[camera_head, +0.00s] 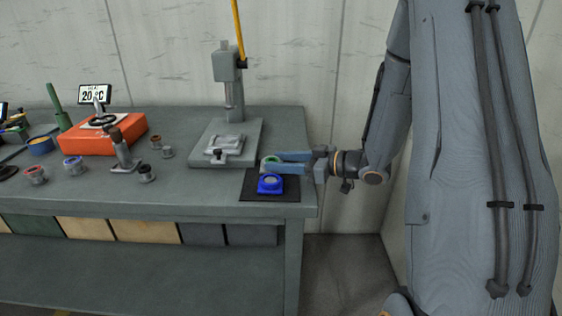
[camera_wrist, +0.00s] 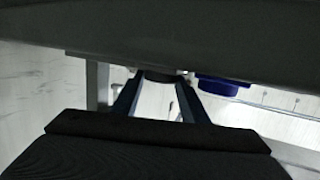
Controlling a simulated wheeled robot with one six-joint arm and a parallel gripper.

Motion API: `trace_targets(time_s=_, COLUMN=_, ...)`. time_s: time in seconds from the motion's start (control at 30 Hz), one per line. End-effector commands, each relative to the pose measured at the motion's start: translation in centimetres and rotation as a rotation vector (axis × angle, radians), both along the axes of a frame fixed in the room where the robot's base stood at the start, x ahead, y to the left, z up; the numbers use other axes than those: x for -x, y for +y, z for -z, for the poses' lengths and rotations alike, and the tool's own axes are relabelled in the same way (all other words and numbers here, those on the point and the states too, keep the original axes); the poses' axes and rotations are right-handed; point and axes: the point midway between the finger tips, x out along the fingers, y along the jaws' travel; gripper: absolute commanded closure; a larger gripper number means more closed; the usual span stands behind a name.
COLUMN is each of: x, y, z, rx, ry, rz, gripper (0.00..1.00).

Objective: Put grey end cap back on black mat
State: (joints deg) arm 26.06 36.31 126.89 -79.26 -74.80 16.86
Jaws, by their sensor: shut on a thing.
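The black mat (camera_head: 287,195) lies at the right front end of the bench. My gripper (camera_head: 272,163) reaches in from the right, over the back part of the mat. Its fingers are shut on a dark grey round piece (camera_wrist: 160,76), which I take for the grey end cap, seen between the fingertips in the wrist view. I cannot tell whether the held piece touches the mat. A blue round part (camera_head: 269,184) sits on the mat in front of the fingers.
A press (camera_head: 230,90) with a grey base stands left of the mat. An orange block (camera_head: 102,136) with a handwheel is farther left. Several small coloured-ring parts and a small grey jack (camera_head: 123,152) stand between. The bench's right edge is close to the mat.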

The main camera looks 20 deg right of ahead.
Motion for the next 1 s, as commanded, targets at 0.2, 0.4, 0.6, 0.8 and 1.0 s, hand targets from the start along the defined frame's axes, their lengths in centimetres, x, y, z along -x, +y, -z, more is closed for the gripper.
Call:
trace_targets(time_s=0.2, x=0.0, y=0.0, z=-0.1, rx=-0.001, ry=-0.002, rz=0.0, gripper=0.91)
trace_targets(time_s=0.4, x=0.0, y=0.0, z=0.2, rx=0.0, ry=-0.001, rz=0.0, gripper=0.52)
trace_targets(time_s=0.6, x=0.0, y=0.0, z=0.2, rx=0.0, ry=-0.001, rz=0.0, gripper=0.52)
trace_targets(time_s=0.8, x=0.2, y=-0.4, z=-0.2, rx=0.0, ry=-0.002, rz=0.002, gripper=0.52)
trace_targets(time_s=1.0, x=2.4, y=-3.1, z=-0.9, rx=0.0, ry=-0.003, rz=0.006, gripper=0.52)
